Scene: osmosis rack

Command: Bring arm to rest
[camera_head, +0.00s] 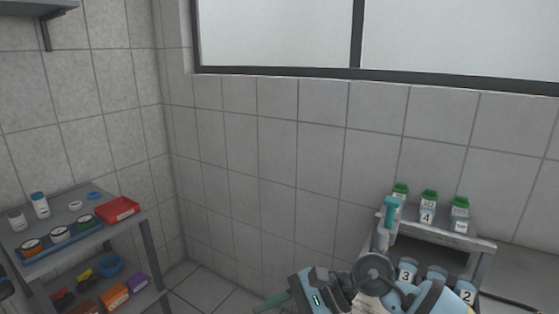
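My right arm shows at the bottom right of the head view, folded, with light blue and dark links in front of the rack's lower part. What looks like a green finger of my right gripper (272,301) points left at the bottom edge. The rest of that gripper is cut off or hidden, so its opening cannot be told, and I see nothing held in it. My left gripper is not in view.
A grey rack (484,246) at right holds several green-capped bottles (428,205), with numbered containers (407,270) below. A grey shelf unit (146,240) at left holds a red tray (117,211). Open floor lies between.

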